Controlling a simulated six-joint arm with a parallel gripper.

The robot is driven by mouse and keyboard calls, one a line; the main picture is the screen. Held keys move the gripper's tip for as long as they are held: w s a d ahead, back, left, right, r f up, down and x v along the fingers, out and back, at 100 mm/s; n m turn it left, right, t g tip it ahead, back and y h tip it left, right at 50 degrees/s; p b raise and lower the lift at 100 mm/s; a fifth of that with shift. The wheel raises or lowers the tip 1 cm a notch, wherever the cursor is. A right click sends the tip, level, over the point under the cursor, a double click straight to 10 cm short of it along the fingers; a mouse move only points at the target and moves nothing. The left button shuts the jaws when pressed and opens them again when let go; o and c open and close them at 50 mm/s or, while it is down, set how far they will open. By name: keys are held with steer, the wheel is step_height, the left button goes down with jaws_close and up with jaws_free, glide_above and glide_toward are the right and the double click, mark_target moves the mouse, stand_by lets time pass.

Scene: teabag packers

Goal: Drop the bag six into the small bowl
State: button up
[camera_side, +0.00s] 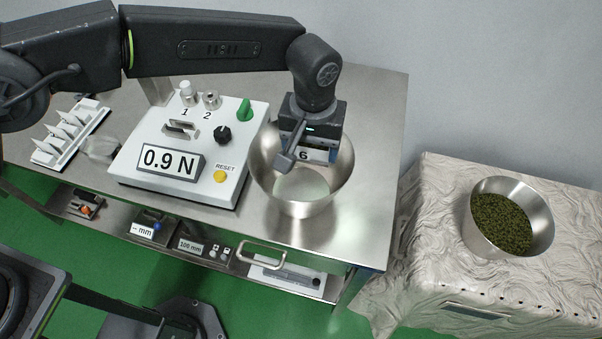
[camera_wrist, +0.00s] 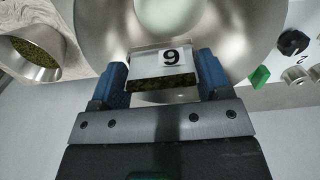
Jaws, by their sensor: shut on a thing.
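Bag six (camera_wrist: 150,61) is a small clear packet with dark contents along one edge and a white number label, which looks upside down in the wrist view. Its label 6 also shows in the side view (camera_side: 304,155). My gripper (camera_wrist: 163,78) is shut on the bag, with a blue finger at each side. In the side view my gripper (camera_side: 308,148) is over a steel bowl (camera_side: 333,182) on the metal table, the bag at about rim level or inside the mouth. The bowl's inside looks bare where visible; part is hidden by my gripper.
A white force tester (camera_side: 187,190) reading 0.9 N stands close left of the bowl. A second steel bowl (camera_side: 548,222), holding green leaf, stands on a draped block (camera_side: 420,255) at right. A rack (camera_side: 85,118) is at far left. The table's right end is clear.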

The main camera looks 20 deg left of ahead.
steer(key=o, duration=1)
step_height(320, 180, up, 14)
steer(key=shift+f, duration=0.1)
stand_by(0.5)
